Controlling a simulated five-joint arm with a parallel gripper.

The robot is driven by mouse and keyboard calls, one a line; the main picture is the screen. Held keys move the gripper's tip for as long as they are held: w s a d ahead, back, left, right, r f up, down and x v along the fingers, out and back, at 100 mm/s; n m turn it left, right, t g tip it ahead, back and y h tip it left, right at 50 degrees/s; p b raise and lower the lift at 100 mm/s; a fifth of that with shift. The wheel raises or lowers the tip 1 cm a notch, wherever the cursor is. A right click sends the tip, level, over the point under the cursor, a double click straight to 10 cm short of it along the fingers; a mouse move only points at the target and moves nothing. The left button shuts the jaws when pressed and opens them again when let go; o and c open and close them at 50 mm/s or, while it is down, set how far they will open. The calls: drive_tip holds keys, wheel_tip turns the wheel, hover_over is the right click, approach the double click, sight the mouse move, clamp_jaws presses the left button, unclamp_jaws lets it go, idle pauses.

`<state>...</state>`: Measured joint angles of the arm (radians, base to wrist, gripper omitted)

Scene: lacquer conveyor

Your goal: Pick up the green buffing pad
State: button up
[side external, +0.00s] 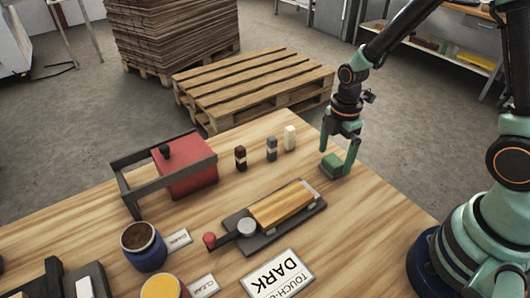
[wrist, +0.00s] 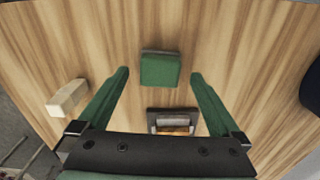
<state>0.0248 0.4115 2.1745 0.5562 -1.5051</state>
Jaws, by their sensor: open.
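The green buffing pad (wrist: 160,70) is a small block on the wooden table. In the wrist view it lies just beyond and between the two green fingers of my gripper (wrist: 158,78), with a gap on each side. In the side external view the pad (side external: 333,164) is at the table's far right, and my gripper (side external: 338,160) is right over it, its fingers partly overlapping the pad. My gripper is open and holds nothing. The exact height of the fingertips above the table is hard to tell.
Three small blocks, dark, grey and white (side external: 289,138), stand left of the pad. A dark fixture with a wooden piece (side external: 283,206) lies in front. A red box (side external: 187,175), jars and a DARK card (side external: 279,273) are further left and nearer. Table right of the pad is clear.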

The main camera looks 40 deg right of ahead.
sight(334, 160)
drive_tip(key=shift+f, duration=1.25)
drive_tip(key=shift+c, duration=0.3)
drive_tip(key=c, duration=1.3)
drive_tip(key=shift+r, duration=0.1)
wheel_tip(334, 160, up, 20)
